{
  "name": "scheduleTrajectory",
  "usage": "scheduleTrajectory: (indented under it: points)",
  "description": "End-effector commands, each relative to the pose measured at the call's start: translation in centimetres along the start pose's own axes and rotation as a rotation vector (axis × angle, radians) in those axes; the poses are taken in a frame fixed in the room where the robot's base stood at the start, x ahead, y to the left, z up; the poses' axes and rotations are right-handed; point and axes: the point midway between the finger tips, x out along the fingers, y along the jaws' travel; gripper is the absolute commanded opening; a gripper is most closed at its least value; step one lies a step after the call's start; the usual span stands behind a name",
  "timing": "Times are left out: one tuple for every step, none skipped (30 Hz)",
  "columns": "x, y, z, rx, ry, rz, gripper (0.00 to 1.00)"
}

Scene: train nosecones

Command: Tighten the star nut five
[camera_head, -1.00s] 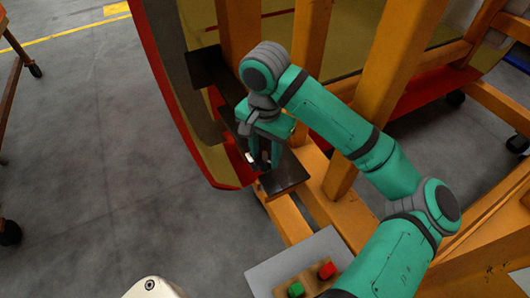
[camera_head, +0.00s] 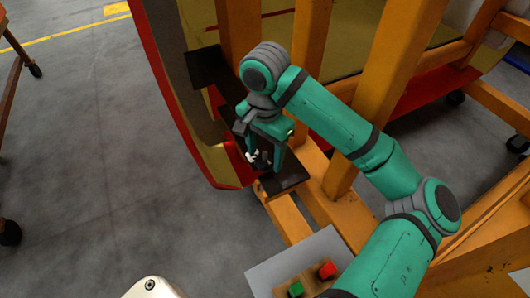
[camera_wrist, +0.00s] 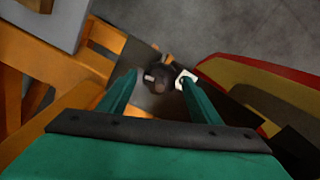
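A dark star nut (camera_wrist: 158,78) with a pale mark on it sits on a black bracket plate (camera_head: 286,177) at the lower edge of the red and yellow nosecone. My gripper (camera_head: 262,160) points down over this plate. In the wrist view, the two green fingers of my gripper (camera_wrist: 159,84) stand apart, one on each side of the nut, with a visible gap to it. A small white piece (camera_wrist: 186,77) shows by the right fingertip. In the head view, the fingers mostly hide the nut. I cannot tell whether the tips reach down around it.
The red and yellow nosecone shell (camera_head: 165,85) curves beside my gripper on the left. Orange frame beams (camera_head: 387,75) stand close on the right. Grey floor (camera_head: 90,130) is open to the left.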

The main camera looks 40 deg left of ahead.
Motion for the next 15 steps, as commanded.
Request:
scheduleTrajectory:
  points:
    - [0.0,0.0,0.0,0.0,0.0,0.0,0.58]
    - [0.0,0.0,0.0,0.0,0.0,0.0,0.58]
    - [0.0,0.0,0.0,0.0,0.0,0.0,0.58]
    - [0.0,0.0,0.0,0.0,0.001,0.0,0.58]
    - [0.0,0.0,0.0,0.0,0.001,0.0,0.58]
    - [-0.1,0.0,-0.1,0.001,0.001,0.0,0.58]
    - [-0.2,0.0,-0.1,0.001,0.001,0.0,0.58]
    - [-0.4,0.0,-0.1,0.0,0.002,0.0,0.58]
    - [-0.7,0.0,-0.1,0.0,0.002,0.0,0.58]
    - [-1.0,0.0,-0.1,0.0,0.003,0.0,0.58]
    - [-1.4,0.0,-0.1,0.0,0.004,-0.001,0.58]
    - [-2.0,-0.1,-0.1,0.0,0.004,0.0,0.58]
    - [-2.5,-0.1,-0.1,-0.001,0.004,0.0,0.58]
    - [-3.1,-0.1,-0.1,0.0,0.005,0.0,0.58]
    - [-3.9,-0.1,-0.1,0.0,0.005,0.0,0.58]
